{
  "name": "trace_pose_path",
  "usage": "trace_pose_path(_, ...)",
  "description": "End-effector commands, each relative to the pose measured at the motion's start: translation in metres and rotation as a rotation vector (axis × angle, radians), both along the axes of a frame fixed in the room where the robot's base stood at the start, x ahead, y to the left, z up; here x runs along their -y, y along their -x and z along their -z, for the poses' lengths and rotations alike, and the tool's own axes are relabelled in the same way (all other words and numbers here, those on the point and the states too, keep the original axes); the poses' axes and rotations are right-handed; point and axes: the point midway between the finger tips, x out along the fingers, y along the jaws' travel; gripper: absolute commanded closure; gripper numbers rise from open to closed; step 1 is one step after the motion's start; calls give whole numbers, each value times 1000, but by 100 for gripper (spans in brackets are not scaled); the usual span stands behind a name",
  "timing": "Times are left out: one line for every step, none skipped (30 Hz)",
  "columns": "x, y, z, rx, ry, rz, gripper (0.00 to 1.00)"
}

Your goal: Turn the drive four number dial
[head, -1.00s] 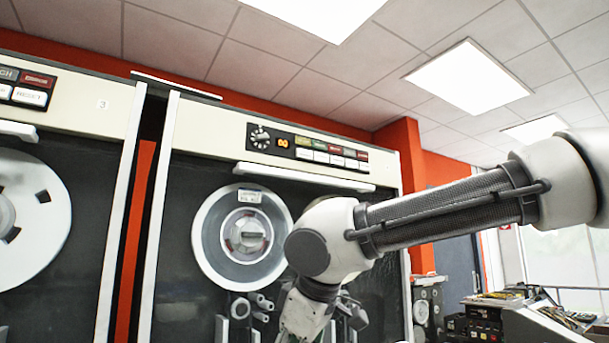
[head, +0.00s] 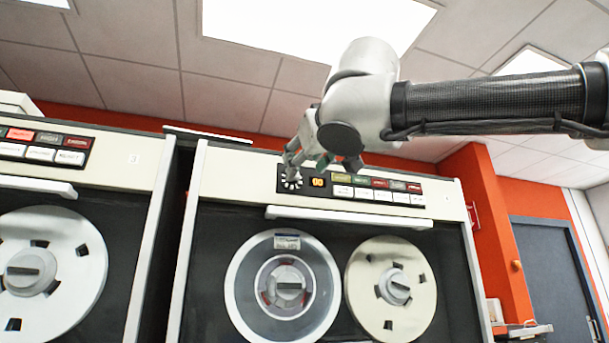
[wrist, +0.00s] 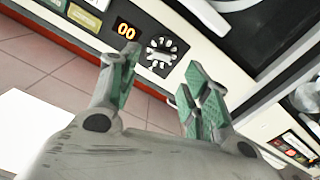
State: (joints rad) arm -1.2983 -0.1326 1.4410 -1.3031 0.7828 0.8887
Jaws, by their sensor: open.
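The number dial (head: 291,181) is a round black-and-white knob on the dark control strip at the top of the tape drive, just left of an orange "00" display (head: 318,182). In the wrist view the dial (wrist: 161,54) shows ahead, between the two fingers and beyond their tips, with the display (wrist: 126,30) beside it. My gripper (wrist: 160,58) is open, with green-padded fingers and nothing between them. In the head view my gripper (head: 291,160) is up at the panel, its fingers partly over the top of the dial. Contact cannot be told.
A row of coloured and white buttons (head: 375,189) lies right of the display. A white ledge (head: 345,217) runs below the panel, with two tape reels (head: 285,285) under it. The neighbouring drive labelled 3 (head: 132,159) stands to the left.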

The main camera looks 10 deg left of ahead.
Motion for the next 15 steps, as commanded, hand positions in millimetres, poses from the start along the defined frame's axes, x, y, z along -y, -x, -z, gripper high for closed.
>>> trace_pose_path(-6, -9, 2, -1, 4, 3, 53)
trace_pose_path(-8, -14, 2, -1, 4, 4, 53)
trace_pose_path(-13, -20, 2, -1, 5, 3, 53)
trace_pose_path(-15, -25, 2, -1, 6, 3, 53)
trace_pose_path(-17, -29, 2, -1, 6, 3, 53)
trace_pose_path(-21, -34, 3, -1, 6, 3, 53)
trace_pose_path(-23, -38, 2, -1, 5, 2, 53)
trace_pose_path(-25, -41, 2, 0, 5, 3, 53)
trace_pose_path(-28, -45, 2, -1, 5, 2, 53)
trace_pose_path(-29, -47, 2, -1, 7, 2, 53)
trace_pose_path(-30, -49, 2, -1, 5, 1, 53)
trace_pose_path(-31, -51, 2, -1, 5, 1, 53)
trace_pose_path(-32, -52, 2, 0, 5, 1, 53)
trace_pose_path(-32, -53, 2, 0, 5, 1, 53)
trace_pose_path(-33, -53, 2, 0, 5, 1, 53)
